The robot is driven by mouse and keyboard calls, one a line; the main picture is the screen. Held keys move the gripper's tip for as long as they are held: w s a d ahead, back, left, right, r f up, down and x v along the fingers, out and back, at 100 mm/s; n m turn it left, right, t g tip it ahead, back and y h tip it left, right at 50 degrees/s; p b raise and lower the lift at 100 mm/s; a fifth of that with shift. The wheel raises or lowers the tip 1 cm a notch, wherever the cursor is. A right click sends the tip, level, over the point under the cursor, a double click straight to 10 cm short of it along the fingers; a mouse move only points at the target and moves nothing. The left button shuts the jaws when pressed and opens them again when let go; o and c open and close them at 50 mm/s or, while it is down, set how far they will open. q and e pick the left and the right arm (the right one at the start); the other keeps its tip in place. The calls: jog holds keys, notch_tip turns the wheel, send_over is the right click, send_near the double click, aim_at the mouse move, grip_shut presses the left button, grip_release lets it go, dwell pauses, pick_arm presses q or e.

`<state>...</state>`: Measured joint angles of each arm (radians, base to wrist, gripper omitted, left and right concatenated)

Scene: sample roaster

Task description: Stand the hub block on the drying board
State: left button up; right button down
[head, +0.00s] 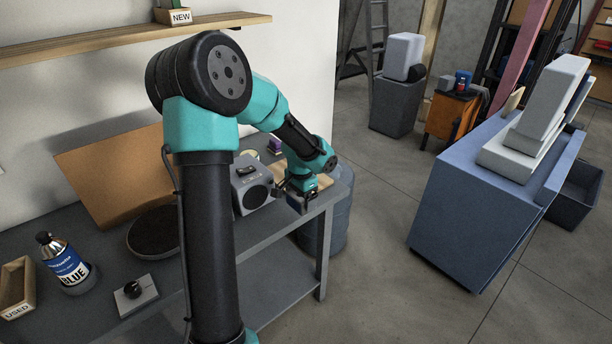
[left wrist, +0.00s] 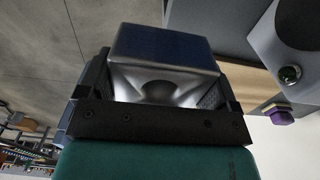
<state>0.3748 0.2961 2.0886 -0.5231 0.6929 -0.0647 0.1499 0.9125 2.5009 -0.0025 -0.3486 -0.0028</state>
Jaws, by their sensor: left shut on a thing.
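My left gripper (head: 301,192) is low at the far right end of the grey workbench. It is shut on the hub block, a dark blue and silvery metal block (left wrist: 160,50) that fills the middle of the left wrist view, between the fingers (left wrist: 155,85). In the head view the block is small and mostly hidden by the gripper. A pale wooden board (head: 279,172), which looks like the drying board, lies behind the gripper and is partly covered by my arm. I cannot tell whether the block touches anything below. My right gripper is out of view.
A grey radio-like box (head: 251,186) stands just left of the gripper, with a small purple thing (head: 275,145) behind. A round dark tray (head: 150,232), a blue-labelled bottle (head: 68,264) and a USED box (head: 17,287) are further left.

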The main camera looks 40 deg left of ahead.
pick_arm(q)
jog(key=w+a, duration=0.3)
jog(key=a, duration=0.1)
jog(key=w+a+f, duration=0.1)
jog(key=w+a, duration=0.6)
jog(key=shift+w+a+f, duration=0.1)
jog(key=shift+a+f, duration=0.05)
jog(key=shift+a, duration=0.15)
jog(key=shift+w+a, duration=0.1)
jog(key=shift+w+a+f, duration=0.1)
jog(key=shift+w+f, duration=0.05)
jog(key=shift+f, duration=1.65)
jog(key=shift+f, duration=0.1)
jog(key=o, duration=1.1)
jog(key=shift+f, duration=0.1)
